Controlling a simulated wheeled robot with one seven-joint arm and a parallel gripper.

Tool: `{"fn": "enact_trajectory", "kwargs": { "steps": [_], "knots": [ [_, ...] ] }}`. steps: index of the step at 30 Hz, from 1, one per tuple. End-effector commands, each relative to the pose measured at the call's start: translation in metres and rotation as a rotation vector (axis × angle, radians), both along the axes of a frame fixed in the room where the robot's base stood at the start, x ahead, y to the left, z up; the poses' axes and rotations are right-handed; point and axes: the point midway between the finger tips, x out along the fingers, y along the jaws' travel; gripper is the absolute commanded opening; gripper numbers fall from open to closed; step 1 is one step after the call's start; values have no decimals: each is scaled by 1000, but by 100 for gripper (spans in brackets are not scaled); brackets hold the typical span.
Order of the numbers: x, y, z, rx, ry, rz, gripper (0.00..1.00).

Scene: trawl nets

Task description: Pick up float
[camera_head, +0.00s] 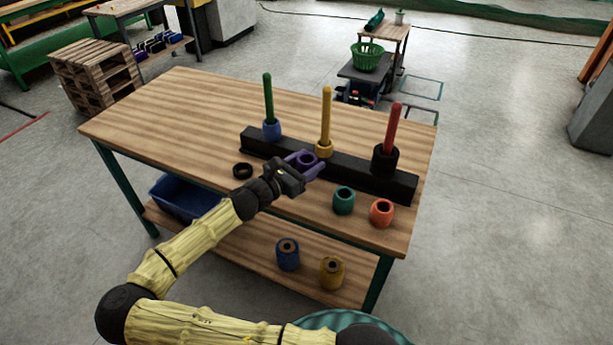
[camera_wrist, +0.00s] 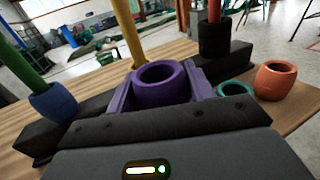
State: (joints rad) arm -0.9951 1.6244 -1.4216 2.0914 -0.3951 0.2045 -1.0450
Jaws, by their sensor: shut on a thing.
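My gripper (camera_head: 304,163) is shut on a purple ring-shaped float (camera_head: 306,158), held upright with its hole facing up, close to the black rack's front. In the wrist view the purple float (camera_wrist: 163,85) sits between the two purple fingers. A teal float (camera_head: 344,200) and an orange float (camera_head: 382,212) stand on the table to the right of my gripper. A blue float (camera_head: 271,129), a yellow float (camera_head: 324,149) and a black float (camera_head: 385,158) sit around the green, yellow and red pegs.
The black rack (camera_head: 350,174) with three tall pegs runs across the wooden table (camera_head: 170,115). The table's left side is clear. The lower shelf (camera_head: 240,250) holds a blue bin (camera_head: 185,197), a blue float (camera_head: 288,254) and a yellow float (camera_head: 331,272).

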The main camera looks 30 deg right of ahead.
Motion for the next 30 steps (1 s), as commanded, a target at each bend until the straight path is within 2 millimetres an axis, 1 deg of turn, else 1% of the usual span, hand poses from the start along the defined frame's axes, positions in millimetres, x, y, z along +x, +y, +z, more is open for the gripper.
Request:
{"fn": "enact_trajectory", "kwargs": {
  "steps": [1,6,9,12,17,30],
  "knots": [
    [0,0,17,3,-4,-1,31],
    [0,0,61,3,-4,0,31],
    [0,0,80,3,-3,0,31],
    [0,0,93,2,-3,1,31],
    [0,0,101,0,1,1,31],
    [0,0,101,0,1,0,31]
  ]
}}
